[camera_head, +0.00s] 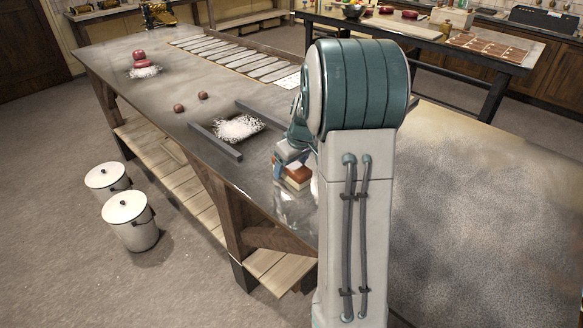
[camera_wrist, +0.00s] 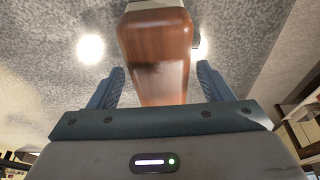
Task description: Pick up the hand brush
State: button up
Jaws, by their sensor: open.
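The hand brush (camera_head: 298,176) has a reddish-brown wooden body and a pale part. It is at the table's near end, beside my arm, in the head view. In the wrist view the brown wooden part of the brush (camera_wrist: 158,45) reaches in between the two blue fingers. My gripper (camera_wrist: 161,72) is open, with one finger on each side of the wood and a visible gap on both sides. In the head view my gripper (camera_head: 282,166) is at the brush, and my arm hides part of this area.
On the metal-topped table (camera_head: 140,95), a pile of white shreds (camera_head: 238,127) lies between two dark bars (camera_head: 214,141). Two brown balls (camera_head: 179,108) and red round pieces (camera_head: 140,60) are farther back. Two white lidded buckets (camera_head: 128,220) stand on the floor at left.

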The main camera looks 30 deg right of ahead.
jog(key=shift+w+a+f, duration=0.1)
jog(key=shift+w+f, duration=0.05)
jog(key=shift+f, duration=0.4)
jog(key=shift+f, duration=0.15)
jog(key=c, duration=1.1)
